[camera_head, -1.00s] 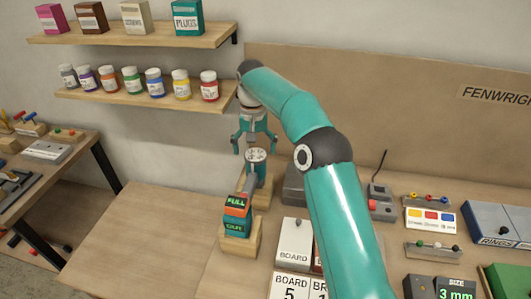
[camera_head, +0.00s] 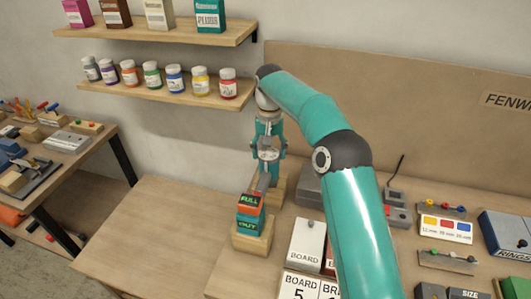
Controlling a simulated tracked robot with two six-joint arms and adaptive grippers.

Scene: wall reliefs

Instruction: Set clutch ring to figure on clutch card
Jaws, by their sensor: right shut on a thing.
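A teal and grey tool, apparently a drill, rests in a wooden cradle (camera_head: 250,244). Its base block (camera_head: 250,212) faces me with lit words, "FULL" above and another below. At its far end is a pale round clutch ring (camera_head: 268,154) with small dark marks, too small to read. My right gripper (camera_head: 268,143) is at that end, its fingers shut on the ring from either side. My left gripper is not in view.
Shelves with jars (camera_head: 174,79) and boxes hang on the wall at upper left. The bench left of the cradle (camera_head: 150,235) is clear. A grey block (camera_head: 308,186) stands close right of the tool. Labelled boxes and colored knobs (camera_head: 446,228) fill the right.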

